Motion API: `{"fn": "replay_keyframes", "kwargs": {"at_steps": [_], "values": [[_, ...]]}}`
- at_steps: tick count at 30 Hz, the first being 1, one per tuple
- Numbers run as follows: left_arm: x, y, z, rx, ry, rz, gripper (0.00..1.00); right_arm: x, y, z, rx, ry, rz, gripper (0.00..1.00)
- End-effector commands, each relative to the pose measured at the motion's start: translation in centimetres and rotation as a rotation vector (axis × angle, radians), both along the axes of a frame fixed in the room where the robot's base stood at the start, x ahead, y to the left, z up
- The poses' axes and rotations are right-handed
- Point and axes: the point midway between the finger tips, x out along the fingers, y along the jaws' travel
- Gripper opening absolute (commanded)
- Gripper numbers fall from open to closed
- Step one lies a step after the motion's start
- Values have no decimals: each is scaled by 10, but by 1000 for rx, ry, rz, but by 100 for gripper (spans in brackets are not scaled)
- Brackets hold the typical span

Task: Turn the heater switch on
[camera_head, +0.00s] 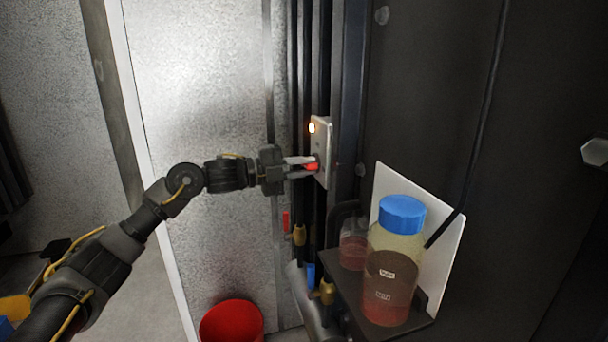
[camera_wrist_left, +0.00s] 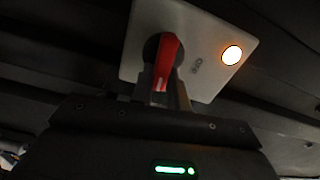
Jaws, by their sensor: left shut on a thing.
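The heater switch is a red rotary handle (camera_head: 311,167) on a pale switch plate (camera_head: 323,140) fixed to a dark upright post. A round orange-white lamp (camera_head: 312,127) glows on the plate above the handle. My left gripper (camera_head: 303,167) reaches in from the left and is shut on the red handle. In the left wrist view the red handle (camera_wrist_left: 166,62) sits between the fingers, with the plate (camera_wrist_left: 205,22) behind it and the lit lamp (camera_wrist_left: 232,55) to its right. The lettering on the plate is too small to read. My right gripper is not in view.
A bottle with a blue cap (camera_head: 401,215) and a smaller glass jar (camera_head: 353,250) stand on a dark shelf below and right of the plate. Valves and pipes (camera_head: 327,291) run beneath. A red bucket (camera_head: 232,322) is on the floor. A dark cabinet fills the right.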

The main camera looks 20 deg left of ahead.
Motion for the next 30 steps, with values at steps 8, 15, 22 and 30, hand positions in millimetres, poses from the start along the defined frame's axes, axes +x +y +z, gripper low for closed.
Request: {"fn": "replay_keyframes", "kwargs": {"at_steps": [8,15,22,30], "values": [[0,1,-2,56,-90,2,0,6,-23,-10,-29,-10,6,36],[0,1,-2,72,-114,2,0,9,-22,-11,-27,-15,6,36],[0,1,-1,73,-116,2,0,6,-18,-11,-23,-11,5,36],[0,0,-2,72,-115,2,36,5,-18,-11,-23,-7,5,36]]}}
